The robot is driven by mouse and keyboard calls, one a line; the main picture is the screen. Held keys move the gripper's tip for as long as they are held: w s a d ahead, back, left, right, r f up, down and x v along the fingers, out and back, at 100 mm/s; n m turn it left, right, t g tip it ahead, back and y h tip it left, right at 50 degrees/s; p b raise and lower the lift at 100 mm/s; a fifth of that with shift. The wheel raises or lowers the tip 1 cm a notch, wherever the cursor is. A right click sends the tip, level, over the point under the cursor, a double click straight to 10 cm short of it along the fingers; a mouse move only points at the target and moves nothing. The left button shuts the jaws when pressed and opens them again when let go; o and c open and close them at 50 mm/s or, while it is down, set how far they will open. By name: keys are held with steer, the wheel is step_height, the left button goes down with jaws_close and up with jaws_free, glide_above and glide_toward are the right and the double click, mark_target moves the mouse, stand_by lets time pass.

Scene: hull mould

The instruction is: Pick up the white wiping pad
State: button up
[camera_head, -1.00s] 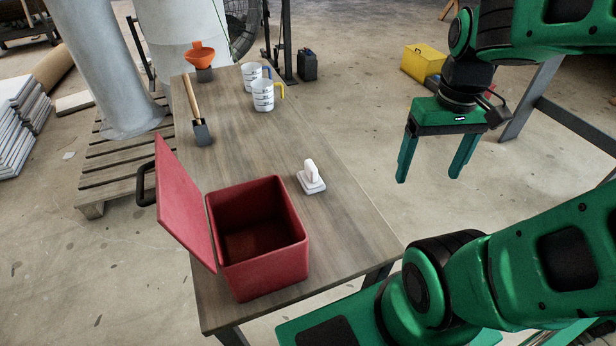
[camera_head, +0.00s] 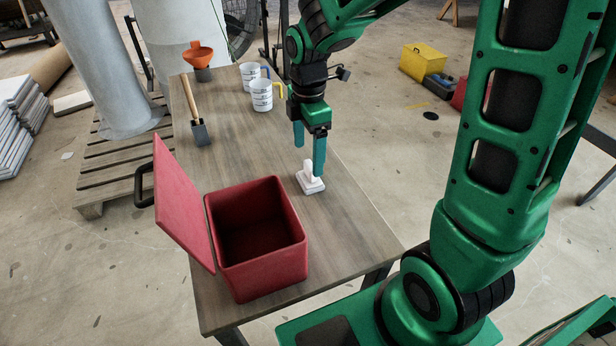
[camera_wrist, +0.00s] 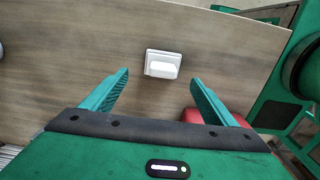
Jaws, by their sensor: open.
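The white wiping pad (camera_head: 311,183) lies on the table with its upright handle on top, to the right of the red box. In the wrist view the pad (camera_wrist: 163,64) lies beyond my fingertips, roughly centred between them. My gripper (camera_head: 309,155) is open and empty, pointing down above the table just over and behind the pad. One finger overlaps the top of the handle in the head view; I cannot tell whether they touch. The wrist view shows my gripper (camera_wrist: 160,80) with both fingers apart and nothing between them.
The red box (camera_head: 262,275) stands open at the table's near end, its lid tilted left. The wooden table (camera_head: 350,235) is bare around the pad.

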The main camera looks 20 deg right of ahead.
mark_target(310, 165)
steer(key=shift+s+d+f, duration=0.1)
steer(key=shift+f, duration=1.8)
steer(key=shift+s+d+f, duration=0.1)
steer(key=shift+f, duration=1.75)
steer(key=c, duration=1.1)
